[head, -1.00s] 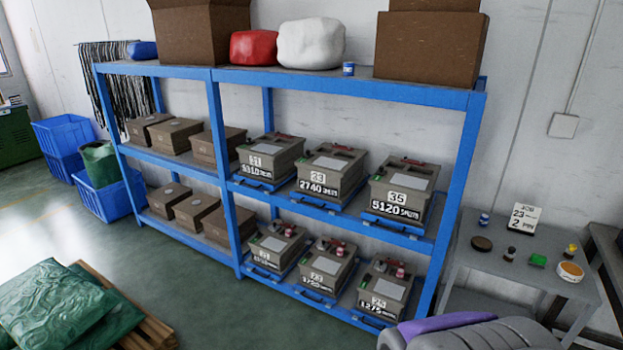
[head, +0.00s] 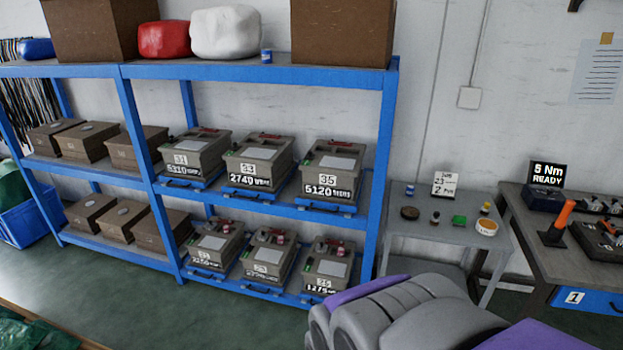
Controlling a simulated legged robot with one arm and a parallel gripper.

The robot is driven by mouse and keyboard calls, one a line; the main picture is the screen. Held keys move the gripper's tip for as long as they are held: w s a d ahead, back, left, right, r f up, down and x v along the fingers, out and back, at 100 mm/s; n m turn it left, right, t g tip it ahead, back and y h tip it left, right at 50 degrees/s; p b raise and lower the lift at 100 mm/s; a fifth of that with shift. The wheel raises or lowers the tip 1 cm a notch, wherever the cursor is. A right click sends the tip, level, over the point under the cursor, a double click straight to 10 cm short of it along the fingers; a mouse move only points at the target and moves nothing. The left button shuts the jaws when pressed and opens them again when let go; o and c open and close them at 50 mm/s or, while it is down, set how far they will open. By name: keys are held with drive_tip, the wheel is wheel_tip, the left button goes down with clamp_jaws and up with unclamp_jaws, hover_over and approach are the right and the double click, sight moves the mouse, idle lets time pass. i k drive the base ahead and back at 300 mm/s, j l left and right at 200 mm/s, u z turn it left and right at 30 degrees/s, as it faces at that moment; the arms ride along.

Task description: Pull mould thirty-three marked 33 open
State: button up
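The mould marked 33 (head: 262,153) is a grey-brown box in the middle of the upper row on the right bay of the blue shelf. Its front carries a white 33 label and the number 2740. It looks shut and rests on a blue tray or slide. A mould marked 31 (head: 193,152) stands to its left and one marked 35 (head: 333,168) to its right.
Several similar moulds, such as the front right one (head: 328,262), sit on the lower shelf. A blue shelf post (head: 384,150) stands right of the moulds. A small grey table (head: 455,238) and a workbench (head: 540,240) stand to the right. Green floor (head: 140,305) lies open in front.

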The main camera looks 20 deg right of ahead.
sight(263, 165)
drive_tip(key=i+z, duration=0.3)
drive_tip(key=i, duration=0.15)
drive_tip(key=i+j+z, duration=0.25)
drive_tip(key=i, duration=0.2)
drive_tip(key=i+j+z, duration=0.15)
drive_tip(key=i+z, duration=0.15)
drive_tip(key=i+j+z, duration=0.25)
drive_tip(key=i, duration=0.25)
drive_tip(key=j, duration=0.1)
